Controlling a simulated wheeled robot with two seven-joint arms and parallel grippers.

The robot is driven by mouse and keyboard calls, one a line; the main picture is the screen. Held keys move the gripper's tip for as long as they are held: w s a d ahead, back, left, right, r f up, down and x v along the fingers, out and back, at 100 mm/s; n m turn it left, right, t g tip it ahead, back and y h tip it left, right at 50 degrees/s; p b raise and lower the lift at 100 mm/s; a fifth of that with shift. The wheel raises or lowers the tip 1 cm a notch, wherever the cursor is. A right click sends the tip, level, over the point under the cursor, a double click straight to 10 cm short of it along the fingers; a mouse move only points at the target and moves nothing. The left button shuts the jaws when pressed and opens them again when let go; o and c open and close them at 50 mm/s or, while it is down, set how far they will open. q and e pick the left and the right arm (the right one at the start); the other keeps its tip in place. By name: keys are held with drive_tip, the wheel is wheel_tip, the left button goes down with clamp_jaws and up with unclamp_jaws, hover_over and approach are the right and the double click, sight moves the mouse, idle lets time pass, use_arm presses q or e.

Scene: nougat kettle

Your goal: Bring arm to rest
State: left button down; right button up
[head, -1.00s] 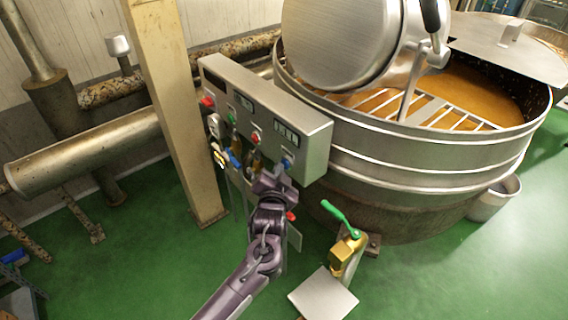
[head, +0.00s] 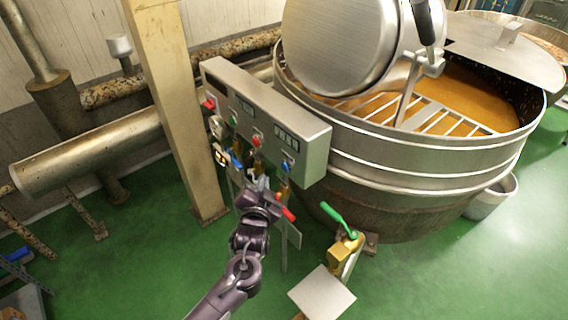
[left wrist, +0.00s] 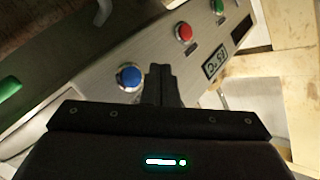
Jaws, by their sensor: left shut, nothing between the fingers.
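My left gripper (head: 259,185) is in front of and below the right part of the grey control panel (head: 265,120) in the head view. In the left wrist view its fingers (left wrist: 161,84) are shut together with nothing between them. They appear close to a blue button (left wrist: 129,77), with a red button (left wrist: 184,32) and a small display (left wrist: 214,62) beyond. I cannot tell the exact gap, but the blue button (head: 287,165) shows clear of the fingers in the head view. My right gripper is not in view.
A large steel kettle (head: 400,165) with orange-brown contents stands right of the panel. A brass valve with a green handle (head: 338,220) stands right of my arm. A red-ended handle (head: 288,214) is close to my gripper. A beige post (head: 178,110) stands left. Green floor is open in front.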

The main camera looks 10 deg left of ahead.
use_arm(q)
drive_tip(key=shift+s+a, duration=0.3)
drive_tip(key=shift+s, duration=0.1)
drive_tip(key=shift+f, duration=0.1)
drive_tip(key=s+a+f+g, duration=0.1)
drive_tip(key=s+f+g, duration=0.2)
drive_tip(key=s+f, duration=0.55)
drive_tip(key=s+a+f+g+h, duration=0.1)
drive_tip(key=s+f+g, duration=0.15)
drive_tip(key=f, duration=1.05)
drive_tip(key=s+a+f+g, duration=0.1)
drive_tip(key=s+f+g, duration=0.1)
drive_tip(key=s+f, duration=0.6)
drive_tip(key=s+f+n+g, duration=0.1)
drive_tip(key=s+f+g, duration=0.1)
drive_tip(key=s+f, duration=0.4)
drive_tip(key=s+a+f+n+g, duration=0.1)
drive_tip(key=s+f+g, duration=0.2)
drive_tip(key=s, duration=1)
drive_tip(key=s+a+f+n+g+h, duration=0.1)
drive_tip(key=s+f+g, duration=0.1)
drive_tip(key=s+f, duration=0.6)
drive_tip(key=shift+s+f+g, duration=0.3)
drive_tip(key=shift+s+g, duration=0.05)
drive_tip(key=shift+s, duration=0.45)
